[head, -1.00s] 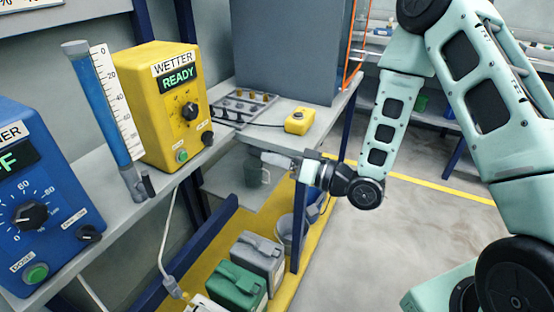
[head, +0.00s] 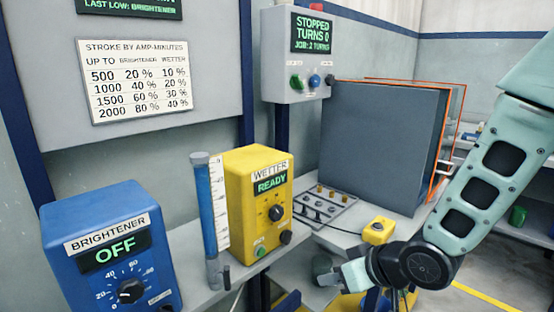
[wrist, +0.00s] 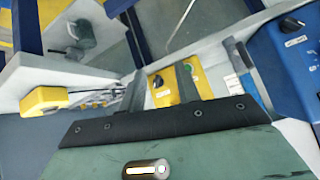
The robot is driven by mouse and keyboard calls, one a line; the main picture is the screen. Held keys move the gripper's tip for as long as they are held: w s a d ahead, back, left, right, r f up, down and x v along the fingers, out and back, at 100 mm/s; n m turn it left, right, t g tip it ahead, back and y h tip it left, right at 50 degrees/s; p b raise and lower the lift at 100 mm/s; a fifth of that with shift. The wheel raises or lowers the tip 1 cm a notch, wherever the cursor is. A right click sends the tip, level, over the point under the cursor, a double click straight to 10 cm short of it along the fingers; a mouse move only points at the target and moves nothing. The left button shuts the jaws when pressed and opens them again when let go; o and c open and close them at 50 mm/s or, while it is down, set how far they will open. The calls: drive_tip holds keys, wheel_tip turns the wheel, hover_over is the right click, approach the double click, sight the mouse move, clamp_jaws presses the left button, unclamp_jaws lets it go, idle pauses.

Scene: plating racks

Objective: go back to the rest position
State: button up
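My gripper (head: 341,275) is at the lower middle right of the head view, in front of the bench near the yellow wetter unit (head: 258,205). In the wrist view my gripper (wrist: 161,74) shows two grey fingers spread apart. Nothing is held between them. The wetter unit reads READY and also shows beyond the fingers in the wrist view (wrist: 178,88). The blue brightener unit (head: 108,255) at the lower left reads OFF.
A blue measuring tube (head: 206,205) stands between the two units. A small yellow button box (head: 378,230) and a rack of small parts (head: 325,206) lie on the bench. A large grey panel (head: 375,140) stands behind. A control box (head: 298,55) reads STOPPED.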

drive_tip(key=s+r+g+h+p, duration=0.2)
drive_tip(key=s+r, duration=0.2)
drive_tip(key=s, duration=0.3)
drive_tip(key=s+d+r+n+g+h+p, duration=0.1)
drive_tip(key=s+r+g+h, duration=0.1)
drive_tip(key=s+r, duration=0.3)
drive_tip(key=s+d+r+g+h+p, duration=0.1)
drive_tip(key=s+r, duration=0.3)
drive_tip(key=s, duration=0.6)
drive_tip(key=shift+s+r+n+g+h+p, duration=0.3)
drive_tip(key=shift+g+h+p, duration=0.1)
drive_tip(key=shift+g+p, duration=0.45)
drive_tip(key=shift+w, duration=0.1)
